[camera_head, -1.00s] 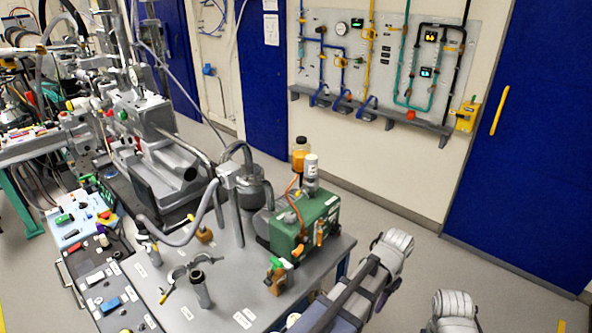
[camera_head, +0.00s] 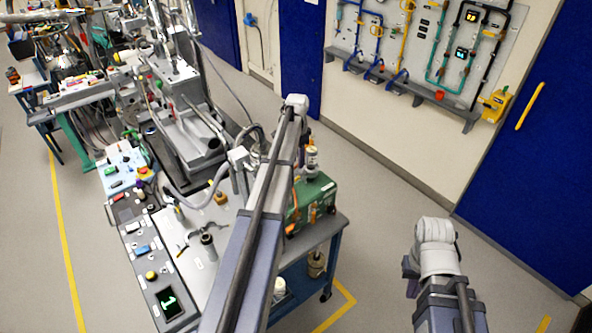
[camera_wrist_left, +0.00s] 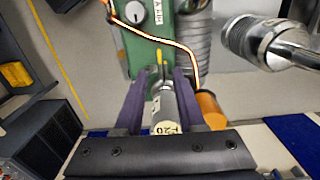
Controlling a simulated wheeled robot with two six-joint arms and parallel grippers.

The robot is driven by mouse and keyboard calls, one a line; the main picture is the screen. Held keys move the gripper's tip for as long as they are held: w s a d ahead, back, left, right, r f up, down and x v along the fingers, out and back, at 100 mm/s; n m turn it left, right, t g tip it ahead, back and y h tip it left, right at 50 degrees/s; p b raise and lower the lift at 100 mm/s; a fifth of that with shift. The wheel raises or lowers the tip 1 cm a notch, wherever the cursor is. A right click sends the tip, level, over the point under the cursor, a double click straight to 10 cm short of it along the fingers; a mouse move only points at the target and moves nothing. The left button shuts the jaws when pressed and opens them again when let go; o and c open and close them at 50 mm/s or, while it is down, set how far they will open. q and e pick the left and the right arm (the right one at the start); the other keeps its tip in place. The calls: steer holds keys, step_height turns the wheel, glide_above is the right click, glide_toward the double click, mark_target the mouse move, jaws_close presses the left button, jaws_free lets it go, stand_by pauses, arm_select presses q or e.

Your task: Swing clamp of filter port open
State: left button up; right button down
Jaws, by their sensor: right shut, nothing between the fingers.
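A short dark-topped upright port (camera_head: 208,246) stands on the grey bench. A grey clamp ring with curved arms (camera_head: 193,232) lies close beside it; I cannot tell whether it is latched. My left arm covers the bench to their right, and its gripper is hidden in the head view. In the left wrist view my left gripper (camera_wrist_left: 162,76) is open, its purple fingers over the green pump box (camera_wrist_left: 138,52). A grey-white cylinder marked T20 (camera_wrist_left: 165,108) shows between them with gaps at its sides.
The green pump box (camera_head: 318,196) stands at the bench's right side. An orange bottle (camera_wrist_left: 211,110) is beside the left fingers. A control panel (camera_head: 160,290) edges the bench at left. Grey hoses rise behind the port. Floor right of the bench is clear.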

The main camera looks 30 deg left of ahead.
mark_target(297, 178)
arm_select(q)
steer(key=shift+f+b, duration=3.95)
steer(key=shift+f, duration=0.1)
steer(key=shift+r, duration=0.1)
steer(key=shift+c, duration=0.4)
jaws_close()
